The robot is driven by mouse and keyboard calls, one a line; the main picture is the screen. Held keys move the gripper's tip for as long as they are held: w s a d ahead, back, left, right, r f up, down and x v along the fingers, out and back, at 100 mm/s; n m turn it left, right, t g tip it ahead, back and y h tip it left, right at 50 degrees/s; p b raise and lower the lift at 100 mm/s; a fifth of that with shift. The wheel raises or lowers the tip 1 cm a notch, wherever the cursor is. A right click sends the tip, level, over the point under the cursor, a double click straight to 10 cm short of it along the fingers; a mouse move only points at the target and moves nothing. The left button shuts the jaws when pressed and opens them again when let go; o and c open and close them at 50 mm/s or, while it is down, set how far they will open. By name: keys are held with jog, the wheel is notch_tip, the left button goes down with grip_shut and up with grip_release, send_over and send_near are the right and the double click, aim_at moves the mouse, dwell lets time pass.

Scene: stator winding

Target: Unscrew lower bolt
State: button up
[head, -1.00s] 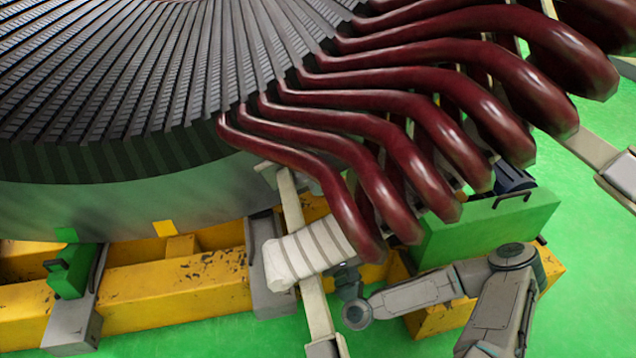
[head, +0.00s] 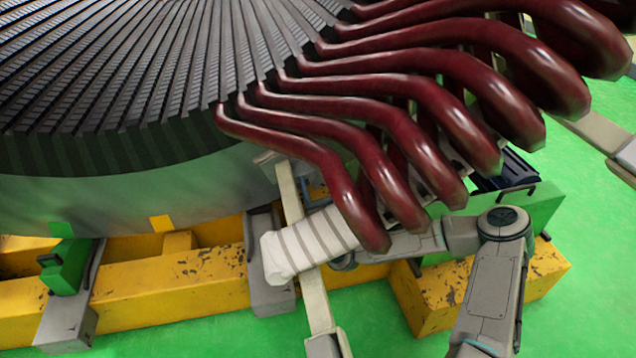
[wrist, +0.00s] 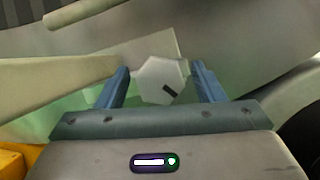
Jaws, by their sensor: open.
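The lower bolt (wrist: 162,80) shows in the wrist view as a pale hexagonal head with a dark mark on it. My gripper (wrist: 161,76) is open, its two blue fingers on either side of the bolt head, with small gaps visible at both sides. Whether the fingertips touch it I cannot tell. In the head view my gripper is hidden behind the white wrapped bundle and the red coil ends; only my arm shows there. The bolt is not visible in the head view.
Red coil ends (head: 352,205) hang over my arm. The white wrapped bundle (head: 308,243) and a pale vertical bar (head: 318,302) stand close by. A yellow beam (head: 170,300) and a green box (head: 535,205) lie around. Green floor is free at lower right.

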jog(key=c, duration=1)
jog(key=shift+o, duration=0.2)
jog(key=shift+n+y, duration=0.4)
jog(key=shift+n, duration=0.3)
jog(key=n+g+y, duration=0.1)
jog(key=n, duration=0.2)
jog(key=n+g+y+p, duration=0.1)
jog(key=n, duration=0.2)
jog(key=shift+d+r+n, duration=0.1)
jog(key=shift+n, duration=0.2)
jog(key=n+g+y+p, duration=0.1)
jog(key=n+g, duration=0.1)
jog(key=n, duration=0.2)
jog(key=shift+p, duration=0.4)
jog(key=shift+n+g+y+p, duration=0.3)
jog(key=shift+n+g+p, duration=0.25)
jog(key=shift+n, duration=0.65)
jog(key=o, duration=1)
jog(key=shift+c, duration=0.2)
